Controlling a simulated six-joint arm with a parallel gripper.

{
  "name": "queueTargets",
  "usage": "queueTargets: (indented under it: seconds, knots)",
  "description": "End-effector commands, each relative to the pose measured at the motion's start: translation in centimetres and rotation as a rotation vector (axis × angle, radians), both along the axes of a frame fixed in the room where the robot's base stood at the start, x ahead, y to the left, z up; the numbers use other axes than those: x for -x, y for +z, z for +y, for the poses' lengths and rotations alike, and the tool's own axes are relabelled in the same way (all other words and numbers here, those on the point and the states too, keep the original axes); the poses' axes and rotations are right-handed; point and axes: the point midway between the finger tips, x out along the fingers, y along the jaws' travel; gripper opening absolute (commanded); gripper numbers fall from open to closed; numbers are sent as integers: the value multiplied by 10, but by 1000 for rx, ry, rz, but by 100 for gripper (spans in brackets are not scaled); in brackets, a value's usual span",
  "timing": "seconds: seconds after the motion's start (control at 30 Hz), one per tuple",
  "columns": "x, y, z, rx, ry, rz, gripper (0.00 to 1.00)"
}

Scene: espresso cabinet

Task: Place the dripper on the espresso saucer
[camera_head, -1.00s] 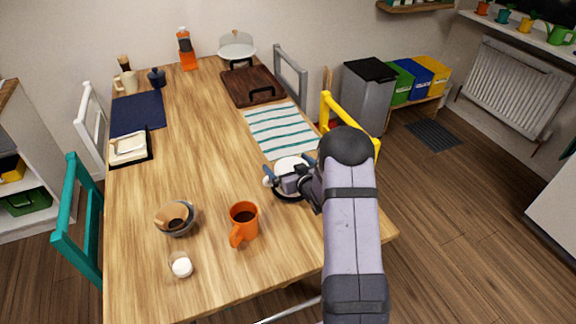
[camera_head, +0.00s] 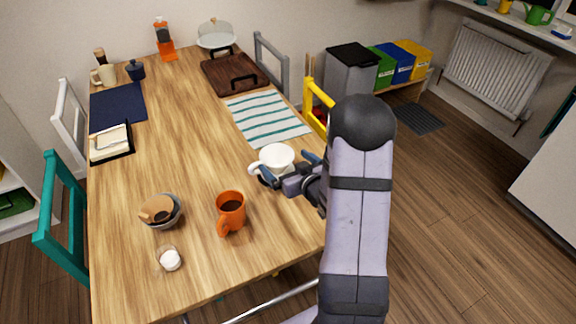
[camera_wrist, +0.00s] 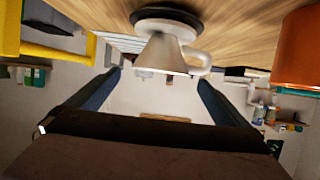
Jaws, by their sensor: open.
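The white dripper (camera_head: 276,157), a cone with a loop handle, stands upright on a dark round saucer near the table's right edge. In the wrist view, which is upside down, the dripper (camera_wrist: 165,54) has its wide rim away from the table and its base flange on the dark saucer (camera_wrist: 190,17). My gripper (camera_head: 290,168) is open just to the right of the dripper. In the wrist view my gripper's fingers (camera_wrist: 160,82) are spread apart with nothing held between them, and the dripper is beyond the tips. The head view hides most of the saucer.
An orange mug (camera_head: 230,212) stands to the left and nearer. A bowl with a brown item (camera_head: 162,211) and a small glass (camera_head: 170,260) stand further left. A striped cloth (camera_head: 265,118) lies behind the dripper. A yellow chair (camera_head: 318,95) is at the right edge.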

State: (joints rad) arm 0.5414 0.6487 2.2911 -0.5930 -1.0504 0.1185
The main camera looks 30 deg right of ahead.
Motion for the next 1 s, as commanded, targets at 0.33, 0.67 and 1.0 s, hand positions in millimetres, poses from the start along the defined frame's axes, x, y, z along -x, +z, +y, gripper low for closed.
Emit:
queueTargets:
  seconds: [0.33,0.67,1.0]
  knots:
    - [12,5,1,1,0,2,100]
    - [24,-6,16,53,-28,202,100]
    - [111,-17,68,82,-77,681,100]
